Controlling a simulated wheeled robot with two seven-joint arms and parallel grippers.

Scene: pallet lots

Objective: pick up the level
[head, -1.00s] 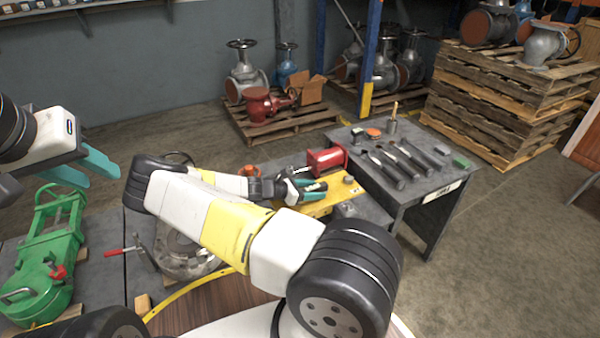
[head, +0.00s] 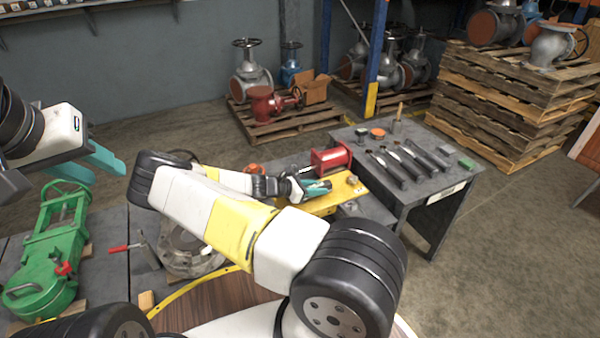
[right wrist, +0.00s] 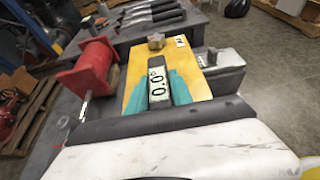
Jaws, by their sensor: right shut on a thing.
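The level (right wrist: 157,86) is a small dark bar with a white display reading 0.0, seen in the right wrist view. It sits between the teal fingers of my right gripper (right wrist: 168,88), which are shut on it from both sides. It is over the yellow plate (right wrist: 190,65). In the head view my right gripper (head: 317,188) is at the yellow plate, and the level is mostly hidden by the fingers. My left gripper (head: 88,166) hangs at the left, empty, with its teal fingers apart.
A red spool-shaped part (head: 331,158) stands close beside the right gripper. A grey table (head: 420,200) behind it carries several dark-handled tools. A green valve body (head: 45,255) and a round metal flange (head: 190,255) lie at the left. Wooden pallets (head: 500,100) are stacked at the back right.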

